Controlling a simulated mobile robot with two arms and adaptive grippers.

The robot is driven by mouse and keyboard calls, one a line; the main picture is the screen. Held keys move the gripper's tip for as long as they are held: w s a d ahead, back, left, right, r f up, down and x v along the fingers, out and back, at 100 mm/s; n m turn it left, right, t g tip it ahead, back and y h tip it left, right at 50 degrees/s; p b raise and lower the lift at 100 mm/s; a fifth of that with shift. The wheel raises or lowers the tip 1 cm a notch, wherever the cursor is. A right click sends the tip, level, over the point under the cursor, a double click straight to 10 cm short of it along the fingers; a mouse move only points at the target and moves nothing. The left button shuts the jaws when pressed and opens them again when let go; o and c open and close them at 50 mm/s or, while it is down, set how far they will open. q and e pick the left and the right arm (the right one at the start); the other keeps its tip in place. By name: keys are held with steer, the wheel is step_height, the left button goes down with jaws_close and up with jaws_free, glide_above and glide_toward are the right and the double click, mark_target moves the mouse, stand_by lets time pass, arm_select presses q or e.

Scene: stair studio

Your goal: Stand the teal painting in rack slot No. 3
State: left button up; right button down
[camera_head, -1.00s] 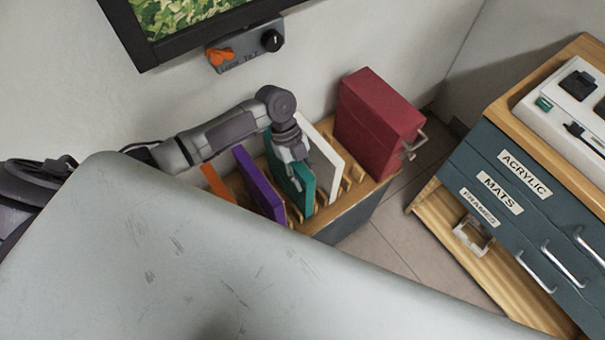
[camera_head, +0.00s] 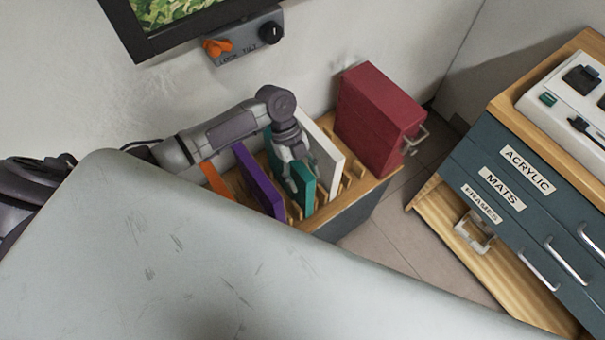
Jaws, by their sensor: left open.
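The teal painting (camera_head: 306,199) stands on edge in the wooden rack (camera_head: 352,198), between a purple panel (camera_head: 260,182) and a white panel (camera_head: 322,155). My left gripper (camera_head: 298,178) is open, pointing down at the upper part of the teal painting, and its fingers hide part of it. I cannot tell whether the fingers touch the painting. No slot numbers can be read. My right gripper is not in view.
An orange panel (camera_head: 215,182) stands left in the rack, and a dark red box (camera_head: 378,120) with a handle stands at its right end. A drawer cabinet (camera_head: 510,175) is at the right. A large pale surface (camera_head: 190,255) fills the foreground.

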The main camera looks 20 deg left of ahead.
mark_target(298, 163)
arm_select(q)
steer(key=shift+a+r, duration=0.1)
steer(key=shift+r, duration=0.1)
steer(key=v, duration=0.7)
